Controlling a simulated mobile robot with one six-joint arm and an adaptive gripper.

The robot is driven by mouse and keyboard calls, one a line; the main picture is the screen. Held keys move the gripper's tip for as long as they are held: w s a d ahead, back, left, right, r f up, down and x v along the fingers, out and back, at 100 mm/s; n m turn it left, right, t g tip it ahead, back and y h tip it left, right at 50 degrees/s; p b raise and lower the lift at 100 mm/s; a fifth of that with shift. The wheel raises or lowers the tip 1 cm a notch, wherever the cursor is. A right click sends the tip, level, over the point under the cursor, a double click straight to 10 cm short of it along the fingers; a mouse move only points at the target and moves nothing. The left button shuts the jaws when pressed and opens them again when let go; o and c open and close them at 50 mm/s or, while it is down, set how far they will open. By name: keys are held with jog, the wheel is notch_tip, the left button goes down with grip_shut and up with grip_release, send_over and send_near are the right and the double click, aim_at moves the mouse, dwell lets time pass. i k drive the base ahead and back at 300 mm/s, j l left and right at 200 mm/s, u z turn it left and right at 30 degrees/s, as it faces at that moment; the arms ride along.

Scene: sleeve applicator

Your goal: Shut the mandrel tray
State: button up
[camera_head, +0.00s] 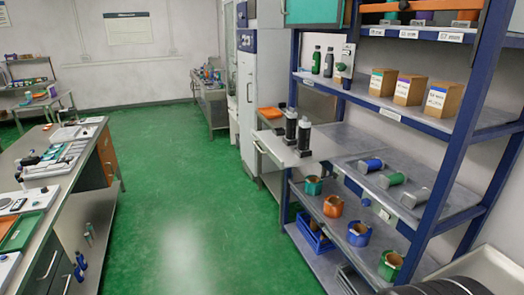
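A pale grey tray (285,157) sticks out to the left from the middle level of the blue-framed shelf unit, past the shelf's front edge, so it looks pulled out. I take it to be the mandrel tray. Two dark upright cylinders with grey bands, a farther one (291,124) and a nearer one (304,134), stand on or right by it; I cannot tell if they are fixed to it. My gripper is not in view.
Blue, green and grey cylinders lie on the shelf (345,153) right of the tray. Coloured cups stand below, boxes (439,99) above. A long bench (75,165) stands at left. The green floor (185,190) between is clear. A dark ribbed shape crosses the bottom right corner.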

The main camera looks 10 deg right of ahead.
aim_at(285, 153)
jog(key=i+l+z, duration=0.2)
jog(key=i, duration=0.65)
jog(key=i+j+z, duration=0.15)
jog(key=i, duration=0.7)
jog(key=i+j+z, duration=0.2)
jog(key=i, duration=0.65)
